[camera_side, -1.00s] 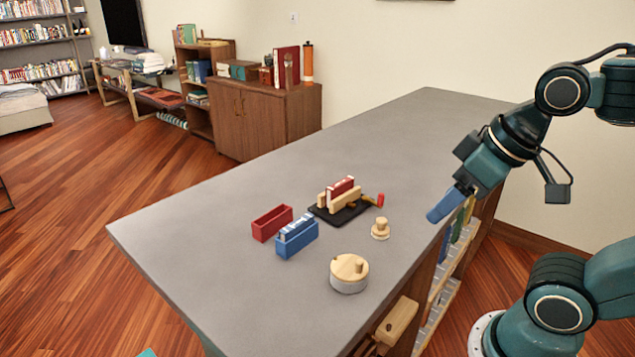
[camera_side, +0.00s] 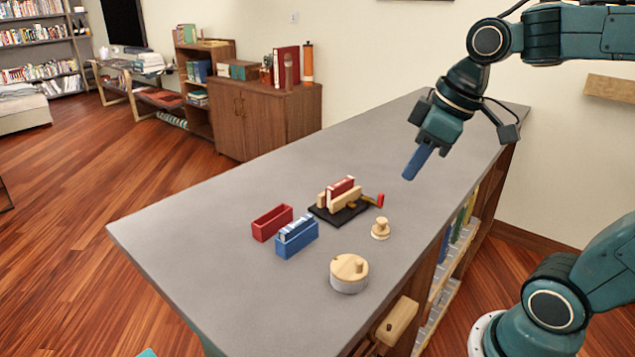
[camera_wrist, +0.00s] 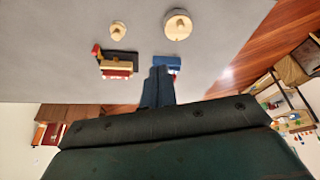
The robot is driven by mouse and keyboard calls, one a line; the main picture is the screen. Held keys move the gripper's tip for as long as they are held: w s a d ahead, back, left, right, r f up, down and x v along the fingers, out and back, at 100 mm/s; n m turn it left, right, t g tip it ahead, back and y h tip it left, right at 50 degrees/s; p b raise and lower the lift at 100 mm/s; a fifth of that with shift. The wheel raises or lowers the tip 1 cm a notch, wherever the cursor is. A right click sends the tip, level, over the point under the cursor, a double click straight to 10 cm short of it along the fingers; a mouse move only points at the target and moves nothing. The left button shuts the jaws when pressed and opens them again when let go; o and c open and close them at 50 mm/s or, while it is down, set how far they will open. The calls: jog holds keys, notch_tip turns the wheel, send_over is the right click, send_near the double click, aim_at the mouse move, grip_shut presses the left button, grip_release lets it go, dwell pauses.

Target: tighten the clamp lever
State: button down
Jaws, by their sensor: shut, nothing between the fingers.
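The clamp is a small black base (camera_side: 324,216) with pale wooden jaws (camera_side: 345,198) on the grey tabletop. A red book (camera_side: 340,187) stands between the jaws. The clamp lever (camera_side: 379,200), with a red tip, sticks out at the clamp's right side; its red end also shows in the wrist view (camera_wrist: 97,50). My gripper (camera_side: 409,176) has blue fingers, shut and empty, in the air above and to the right of the clamp, apart from the lever. In the wrist view the closed fingers (camera_wrist: 158,82) point toward the table.
A red open box (camera_side: 272,223) and a blue box (camera_side: 297,240) holding a book stand left of the clamp. A round wooden-topped container (camera_side: 349,273) and a small wooden knob (camera_side: 380,229) stand in front. The far tabletop (camera_side: 400,125) is clear.

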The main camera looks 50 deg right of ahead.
jog(key=w+d+f+n+g+y, duration=0.1)
jog(key=w+d+n+g+y, duration=0.1)
jog(key=w+d+n, duration=0.65)
jog(key=w+d+f+n, duration=0.1)
jog(key=d+f, duration=0.3)
jog(key=d, duration=0.5)
jog(key=w+d+f+n+y, duration=0.1)
jog(key=d+f, duration=0.3)
jog(key=d, duration=0.6)
jog(key=shift+d+g+y, duration=0.2)
jog(key=shift+g+y, duration=0.1)
jog(key=shift+g, duration=0.1)
jog(key=shift+a+n, duration=0.1)
jog(key=shift+n, duration=0.15)
jog(key=x, duration=0.9)
jog(key=shift+a+f, duration=0.1)
jog(key=shift+f, duration=0.3)
jog(key=shift+w+a, duration=0.2)
jog(key=shift+a, duration=0.3)
jog(key=shift+w+a, duration=0.2)
jog(key=shift+a, duration=0.3)
jog(key=shift+w+a, duration=0.3)
jog(key=shift+a, duration=0.6)
